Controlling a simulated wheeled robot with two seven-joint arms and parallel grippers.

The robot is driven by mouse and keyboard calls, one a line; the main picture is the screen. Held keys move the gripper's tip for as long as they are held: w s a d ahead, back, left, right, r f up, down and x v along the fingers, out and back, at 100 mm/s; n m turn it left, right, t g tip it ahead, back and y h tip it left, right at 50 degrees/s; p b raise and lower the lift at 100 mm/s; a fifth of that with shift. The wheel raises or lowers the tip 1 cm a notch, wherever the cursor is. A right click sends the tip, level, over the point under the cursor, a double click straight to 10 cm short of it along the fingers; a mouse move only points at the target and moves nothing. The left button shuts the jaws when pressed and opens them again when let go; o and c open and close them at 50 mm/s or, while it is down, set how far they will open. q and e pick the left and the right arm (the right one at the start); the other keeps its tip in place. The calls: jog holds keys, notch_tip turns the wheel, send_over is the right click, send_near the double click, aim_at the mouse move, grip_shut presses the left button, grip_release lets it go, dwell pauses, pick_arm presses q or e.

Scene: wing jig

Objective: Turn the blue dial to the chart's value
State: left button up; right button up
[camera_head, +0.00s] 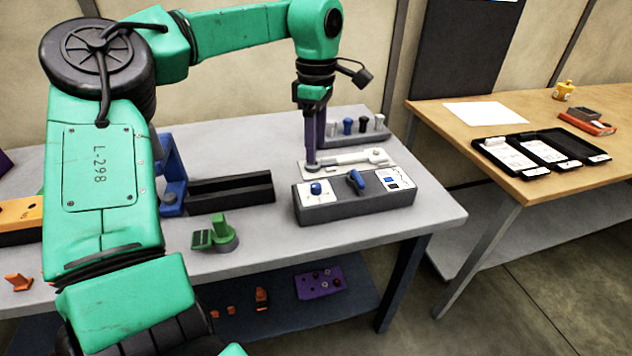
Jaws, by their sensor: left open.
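A grey control box (340,209) stands on the grey table. On its sloped top, a small blue knob (316,188) sits on a white plate at the left, and a larger blue handle-like dial (356,181) sits in the middle. A white card with blue marks and a line drawing (395,179), seemingly the chart, is at the right of the top; its values are too small to read. My left gripper (312,164) points down just behind the box, apart from both blue parts. It is open and its fingers look nearly edge-on. My right gripper is out of view.
Behind the box lie a pale wrench-like tool (360,161) and a rack with several pegs (355,136). A black tray (230,191), a blue bracket (172,185) and a green part (220,234) are to the left. A wooden table (440,121) stands at right.

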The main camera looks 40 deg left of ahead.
aim_at(316, 184)
pick_arm(q)
notch_tip(316, 184, down, 10)
jog(key=shift+s+d+r, duration=0.1)
jog(key=shift+s+r, duration=0.05)
grip_shut()
